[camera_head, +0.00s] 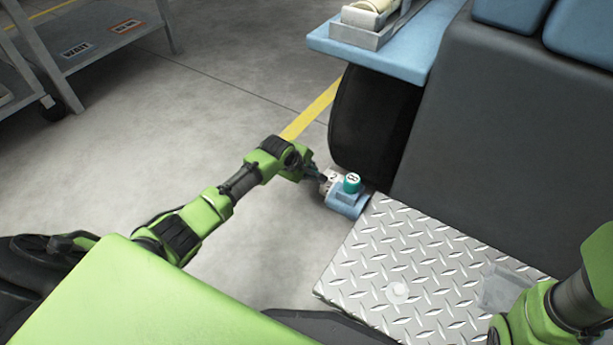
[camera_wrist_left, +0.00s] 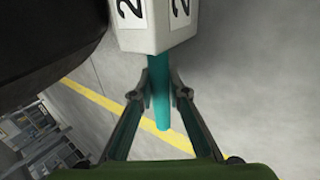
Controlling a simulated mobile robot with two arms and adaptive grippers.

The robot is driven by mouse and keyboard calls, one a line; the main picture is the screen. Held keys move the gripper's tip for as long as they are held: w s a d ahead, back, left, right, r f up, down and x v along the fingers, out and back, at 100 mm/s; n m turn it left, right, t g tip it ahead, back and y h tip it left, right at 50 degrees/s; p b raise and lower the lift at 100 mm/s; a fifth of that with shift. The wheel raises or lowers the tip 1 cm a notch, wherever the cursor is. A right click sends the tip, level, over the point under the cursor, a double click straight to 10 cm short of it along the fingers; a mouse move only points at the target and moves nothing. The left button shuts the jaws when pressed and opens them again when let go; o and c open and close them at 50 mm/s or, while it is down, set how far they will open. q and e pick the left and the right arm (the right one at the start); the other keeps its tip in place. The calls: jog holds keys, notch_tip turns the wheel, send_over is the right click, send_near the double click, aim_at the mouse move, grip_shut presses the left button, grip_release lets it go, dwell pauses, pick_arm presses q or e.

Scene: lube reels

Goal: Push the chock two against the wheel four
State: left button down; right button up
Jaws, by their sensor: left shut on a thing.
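Chock two (camera_wrist_left: 155,28) is a pale block with "2" labels and a teal handle (camera_wrist_left: 161,95) in the left wrist view. My left gripper (camera_wrist_left: 161,90) has its fingers on either side of the handle and is shut on it. In the head view the left gripper (camera_head: 318,175) is at the pale labelled block (camera_head: 331,181), low in front of the dark wheel (camera_head: 368,120). The wheel also shows in the left wrist view (camera_wrist_left: 40,45), beside the chock. I cannot tell whether chock and wheel touch. The wheel's number is not visible. My right gripper is not visible.
A blue block (camera_head: 346,205) with a teal, white-topped knob (camera_head: 351,183) is beside the chock. A metal tread plate (camera_head: 400,260) lies to its right. A blue ledge (camera_head: 375,55) overhangs the wheel. A grey cart (camera_head: 90,50) stands back left; floor between is clear.

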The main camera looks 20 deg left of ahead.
pick_arm(q)
jog(key=shift+w+d+r, duration=0.1)
jog(key=shift+w, duration=0.3)
jog(key=c, duration=1.9)
grip_release()
jog(key=shift+s, duration=0.2)
jog(key=v, duration=1.2)
jog(key=shift+w, duration=0.1)
